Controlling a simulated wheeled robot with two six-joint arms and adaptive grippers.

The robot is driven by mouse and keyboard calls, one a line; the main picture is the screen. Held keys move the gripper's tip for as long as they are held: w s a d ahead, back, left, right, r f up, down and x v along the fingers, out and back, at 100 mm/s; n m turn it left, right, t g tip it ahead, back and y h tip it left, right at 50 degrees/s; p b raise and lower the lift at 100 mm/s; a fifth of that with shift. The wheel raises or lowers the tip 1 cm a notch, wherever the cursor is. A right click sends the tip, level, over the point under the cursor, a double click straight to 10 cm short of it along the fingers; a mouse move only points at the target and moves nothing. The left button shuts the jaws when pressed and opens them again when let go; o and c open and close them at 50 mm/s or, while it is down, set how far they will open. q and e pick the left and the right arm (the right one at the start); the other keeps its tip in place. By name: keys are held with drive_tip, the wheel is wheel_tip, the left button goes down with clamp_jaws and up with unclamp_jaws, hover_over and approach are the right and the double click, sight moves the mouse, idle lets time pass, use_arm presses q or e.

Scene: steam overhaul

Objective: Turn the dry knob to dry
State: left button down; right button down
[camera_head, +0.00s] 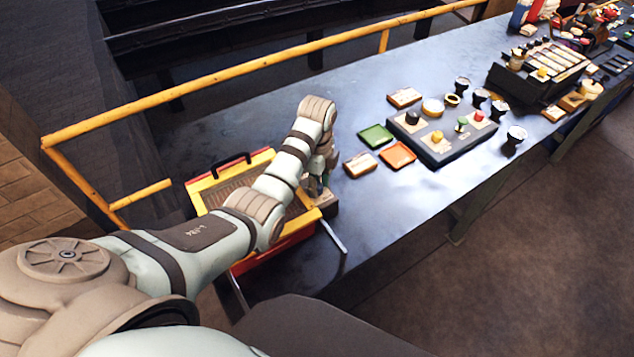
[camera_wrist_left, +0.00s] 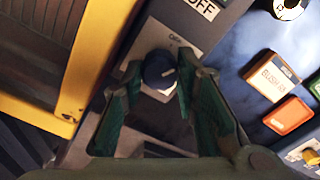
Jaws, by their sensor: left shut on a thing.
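The dry knob (camera_wrist_left: 159,70) is a dark round knob with a pale pointer mark, on a light plate (camera_wrist_left: 185,48) in the left wrist view. Small lettering on that plate is hard to read; another plate nearby reads OFF (camera_wrist_left: 203,9). My left gripper (camera_wrist_left: 155,92) has its green-padded fingers on either side of the knob and is shut on it. In the head view my left gripper (camera_head: 318,180) points down at the right edge of the red and yellow box (camera_head: 262,155), and the knob is hidden there. My right gripper is not in view.
A green tray (camera_head: 376,136), an orange tray (camera_head: 398,155) and a dark control panel (camera_head: 450,136) with coloured knobs lie to the right on the blue-grey bench (camera_head: 400,215). A yellow rail (camera_head: 250,77) runs along the back.

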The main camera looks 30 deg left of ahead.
use_arm(q)
drive_tip(key=m, duration=0.6)
drive_tip(key=shift+s, duration=0.1)
drive_tip(key=m, duration=0.6)
drive_tip(key=shift+f, duration=0.1)
drive_tip(key=shift+s, duration=0.1)
idle(0.3)
drive_tip(key=c, duration=1.2)
unclamp_jaws()
drive_tip(key=shift+c, duration=0.2)
